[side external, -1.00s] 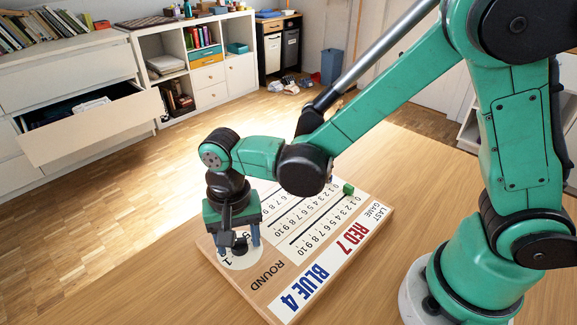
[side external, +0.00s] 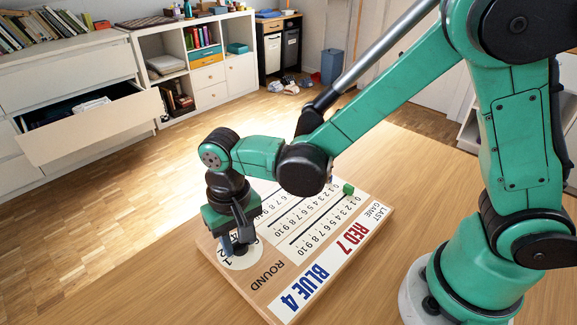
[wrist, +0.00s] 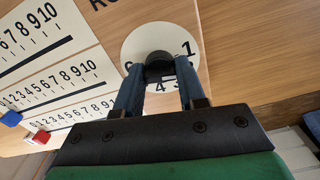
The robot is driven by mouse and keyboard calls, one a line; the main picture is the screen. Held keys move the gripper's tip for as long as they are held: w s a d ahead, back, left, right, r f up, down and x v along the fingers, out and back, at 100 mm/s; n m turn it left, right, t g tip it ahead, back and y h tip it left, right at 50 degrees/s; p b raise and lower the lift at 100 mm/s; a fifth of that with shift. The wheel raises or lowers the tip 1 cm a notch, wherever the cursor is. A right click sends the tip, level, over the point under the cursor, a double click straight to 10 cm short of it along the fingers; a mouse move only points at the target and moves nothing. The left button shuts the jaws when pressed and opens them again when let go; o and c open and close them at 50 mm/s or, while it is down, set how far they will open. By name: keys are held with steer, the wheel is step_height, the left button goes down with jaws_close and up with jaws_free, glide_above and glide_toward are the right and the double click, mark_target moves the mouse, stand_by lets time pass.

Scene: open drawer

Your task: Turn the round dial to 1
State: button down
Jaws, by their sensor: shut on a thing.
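The round dial is a white disc (wrist: 140,40) with black numbers and a dark knob (wrist: 159,58) at its centre. In the wrist view the 1 is at the disc's right, and 4 and 3 show below the knob. My gripper (wrist: 158,74) is shut on the knob, one finger on each side. In the side view my gripper (side external: 241,240) points down over the dial (side external: 236,263), at the near left part of the scoreboard. The 1 shows at the disc's lower edge there. The fingers hide part of the disc and some numbers.
The wooden scoreboard (side external: 262,282) lies on a wooden table (side external: 380,268) and carries number tracks and labels. A green block (side external: 348,189) sits at its far end. Blue (wrist: 11,118) and red (wrist: 41,137) blocks show in the wrist view. An open drawer (side external: 90,130) is in the background.

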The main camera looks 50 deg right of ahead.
steer(key=shift+n, duration=1.9)
steer(key=c, duration=0.5)
jaws_free()
steer(key=shift+r, duration=0.15)
steer(key=shift+r, duration=2.7)
